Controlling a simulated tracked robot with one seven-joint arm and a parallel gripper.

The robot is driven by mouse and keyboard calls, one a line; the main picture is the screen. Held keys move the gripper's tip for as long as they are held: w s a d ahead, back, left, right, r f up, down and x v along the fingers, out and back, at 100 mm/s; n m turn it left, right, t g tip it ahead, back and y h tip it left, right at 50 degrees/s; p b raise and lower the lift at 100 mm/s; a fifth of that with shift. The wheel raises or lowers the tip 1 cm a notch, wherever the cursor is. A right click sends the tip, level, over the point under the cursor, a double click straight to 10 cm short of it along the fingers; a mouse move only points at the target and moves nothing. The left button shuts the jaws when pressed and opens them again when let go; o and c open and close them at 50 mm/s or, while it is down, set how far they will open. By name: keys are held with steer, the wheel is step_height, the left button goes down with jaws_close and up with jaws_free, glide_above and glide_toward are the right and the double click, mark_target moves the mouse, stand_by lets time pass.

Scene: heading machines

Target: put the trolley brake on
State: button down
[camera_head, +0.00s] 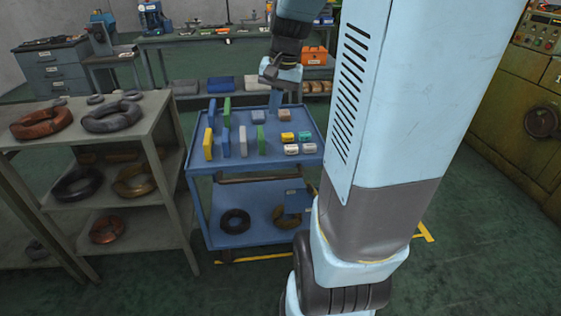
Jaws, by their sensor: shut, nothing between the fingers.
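The blue trolley (256,165) stands in the middle of the camera_head view, with an upper tray and a lower shelf. I cannot make out its brake; the trolley's lower right side is hidden behind my arm.
Several coloured blocks stand on the upper tray, with a green one (260,139) near the middle. A dark ring (235,221) lies on the lower shelf. A grey rack (150,130) with coils stands close on the left. A workbench (205,38) is behind.

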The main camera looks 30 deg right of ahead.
steer(key=w+d+f+m+y, duration=0.2)
steer(key=w+d+f+m, duration=0.15)
steer(key=d+f, duration=0.5)
steer(key=w+d+f+m+y, duration=0.2)
steer(key=w+d+f+m, duration=0.15)
steer(key=d+f, duration=0.45)
steer(key=s+d+f+m+t+y, duration=0.1)
steer(key=s+d+f+m, duration=0.2)
steer(key=d+f, duration=0.5)
steer(key=s+d+f+m+t+y, duration=0.2)
steer(key=d+f+m, duration=0.4)
steer(key=d+f, duration=0.2)
step_height(320, 180, down, 2)
steer(key=shift+s+d+f, duration=0.25)
steer(key=shift+s+d, duration=0.05)
steer(key=shift+s, duration=0.1)
steer(key=x, duration=1.4)
steer(key=shift+w+r, duration=0.25)
steer(key=shift+a, duration=0.1)
